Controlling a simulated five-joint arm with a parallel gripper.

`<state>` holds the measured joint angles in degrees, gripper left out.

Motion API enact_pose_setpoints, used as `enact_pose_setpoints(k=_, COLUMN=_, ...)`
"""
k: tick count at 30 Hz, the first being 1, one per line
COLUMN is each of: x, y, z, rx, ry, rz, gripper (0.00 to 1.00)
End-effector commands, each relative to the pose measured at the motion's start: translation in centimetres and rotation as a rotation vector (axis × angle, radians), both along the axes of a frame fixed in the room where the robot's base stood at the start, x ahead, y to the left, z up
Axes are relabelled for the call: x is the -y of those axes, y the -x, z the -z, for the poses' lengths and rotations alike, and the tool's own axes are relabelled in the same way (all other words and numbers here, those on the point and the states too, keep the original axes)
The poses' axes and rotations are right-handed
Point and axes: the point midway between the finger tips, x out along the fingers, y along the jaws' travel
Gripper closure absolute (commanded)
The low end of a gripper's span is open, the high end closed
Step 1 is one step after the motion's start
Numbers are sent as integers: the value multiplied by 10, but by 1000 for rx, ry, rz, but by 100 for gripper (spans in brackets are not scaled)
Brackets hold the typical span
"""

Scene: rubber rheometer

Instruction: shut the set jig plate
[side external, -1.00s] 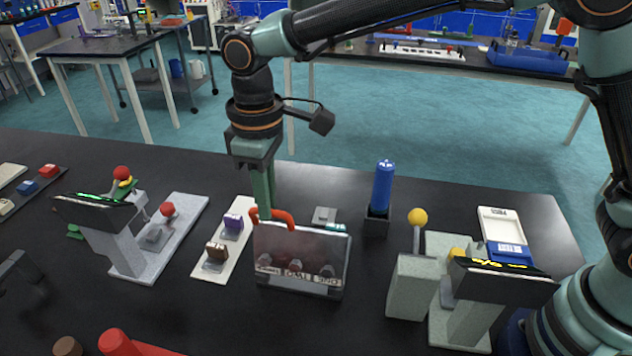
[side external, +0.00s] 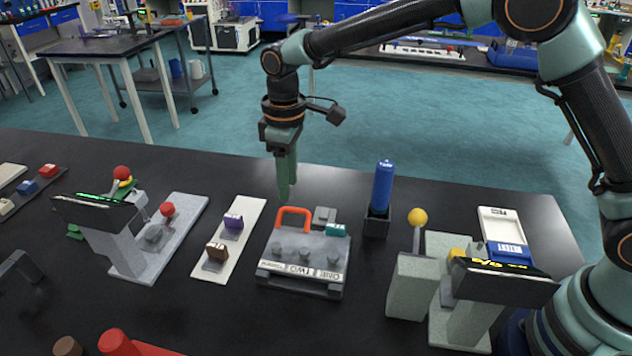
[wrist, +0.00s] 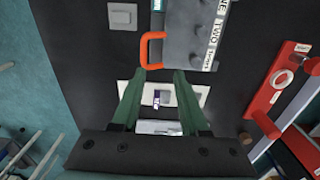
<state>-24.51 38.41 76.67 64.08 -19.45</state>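The set jig (side external: 303,272) stands on the black bench with its grey plate (side external: 318,247) lying flat, the label strip along the near edge. Three round knobs show on it. The orange-red handle (side external: 293,213) is at the plate's far edge; it also shows in the wrist view (wrist: 146,48). My gripper (side external: 284,196) hangs above and just behind the handle, apart from it. In the wrist view my gripper (wrist: 160,72) has its two green fingers apart with nothing held between them. Whether the plate touches the base all along cannot be told.
A pale strip with purple (side external: 233,222) and brown (side external: 217,252) blocks lies left of the jig. A blue cylinder (side external: 383,187) stands in a holder at right. Lever devices stand at left (side external: 128,235) and right (side external: 415,270). Bench behind the jig is mostly clear.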

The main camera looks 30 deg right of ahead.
Motion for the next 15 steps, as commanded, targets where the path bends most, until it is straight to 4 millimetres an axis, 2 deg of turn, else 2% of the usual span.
enact_pose_setpoints(k=8, x=-1, y=0, z=-7, rx=0, ry=0, rz=-1, gripper=56)
enact_pose_setpoints(k=11, x=-1, y=0, z=-21, rx=3, ry=-1, rz=-1, gripper=56)
enact_pose_setpoints(k=15, x=0, y=0, z=-49, rx=4, ry=-2, rz=-1, gripper=56)
